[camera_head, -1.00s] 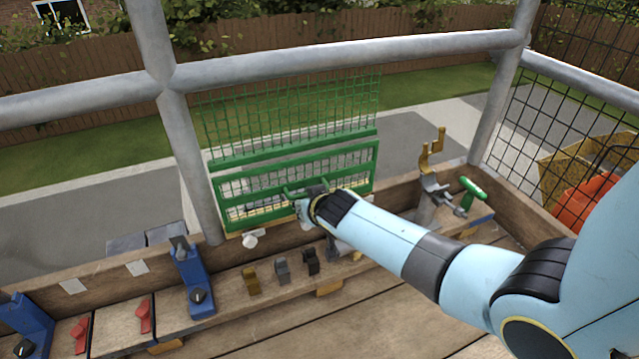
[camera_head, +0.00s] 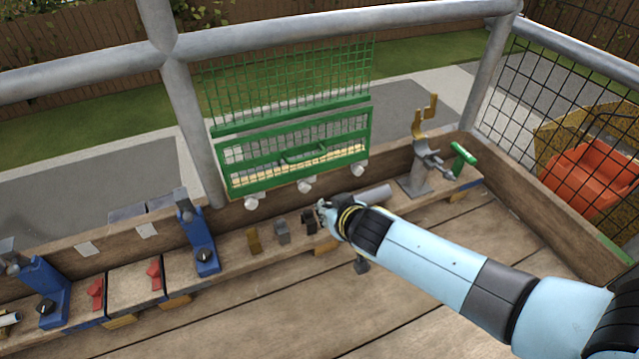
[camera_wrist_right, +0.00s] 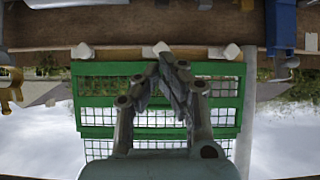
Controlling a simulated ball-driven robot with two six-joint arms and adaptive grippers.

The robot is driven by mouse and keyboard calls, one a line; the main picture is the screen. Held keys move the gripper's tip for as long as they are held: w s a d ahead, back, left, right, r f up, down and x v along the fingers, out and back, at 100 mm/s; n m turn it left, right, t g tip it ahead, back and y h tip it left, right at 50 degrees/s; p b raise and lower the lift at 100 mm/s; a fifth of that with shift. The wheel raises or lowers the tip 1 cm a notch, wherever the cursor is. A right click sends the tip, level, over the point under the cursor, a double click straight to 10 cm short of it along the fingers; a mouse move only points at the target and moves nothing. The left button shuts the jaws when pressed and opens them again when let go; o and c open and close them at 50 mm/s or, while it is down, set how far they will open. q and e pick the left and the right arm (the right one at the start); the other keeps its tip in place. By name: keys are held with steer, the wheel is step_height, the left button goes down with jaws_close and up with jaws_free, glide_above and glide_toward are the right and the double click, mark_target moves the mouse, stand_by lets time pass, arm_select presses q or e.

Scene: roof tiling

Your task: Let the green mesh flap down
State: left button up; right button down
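The green mesh flap (camera_head: 290,128) is a green-framed panel hanging upright in the railing opening, with a small green handle (camera_head: 302,154) on its front. More green mesh (camera_head: 290,88) stands above it. Its lower edge is close to several white knobs (camera_head: 305,186) on the plank. My right gripper (camera_head: 322,208) is below the flap, in front of the plank, apart from the handle. In the right wrist view its fingertips (camera_wrist_right: 164,70) come together with nothing seen between them, and the green flap (camera_wrist_right: 105,69) shows behind. My left gripper is not in view.
A wooden ledge below holds small brown, grey and black blocks (camera_head: 283,233), a blue clamp (camera_head: 200,238) and red switches (camera_head: 154,275). A grey holder with a brass hook (camera_head: 424,122) and a green-handled tool (camera_head: 463,155) stand at right. Grey rails frame the opening. The plank floor is clear.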

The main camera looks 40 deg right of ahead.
step_height(320, 180, up, 3)
steer(key=w+n+t, duration=0.1)
steer(key=n, duration=1.2)
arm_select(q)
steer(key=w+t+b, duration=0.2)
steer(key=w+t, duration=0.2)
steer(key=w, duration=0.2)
arm_select(e)
steer(key=n+t+b, duration=0.2)
steer(key=n+b, duration=0.4)
steer(key=n, duration=1.6)
glide_toward(307, 167)
step_height(307, 167, down, 3)
steer(key=w, duration=0.5)
steer(key=shift+w+d+r+h, duration=0.1)
steer(key=shift+d+r+h, duration=0.05)
steer(key=shift+d+h, duration=0.15)
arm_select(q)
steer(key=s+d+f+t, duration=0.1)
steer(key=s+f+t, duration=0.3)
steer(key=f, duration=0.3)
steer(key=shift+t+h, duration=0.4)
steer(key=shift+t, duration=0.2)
arm_select(e)
steer(key=shift+w+d, duration=0.1)
steer(key=shift+w, duration=0.3)
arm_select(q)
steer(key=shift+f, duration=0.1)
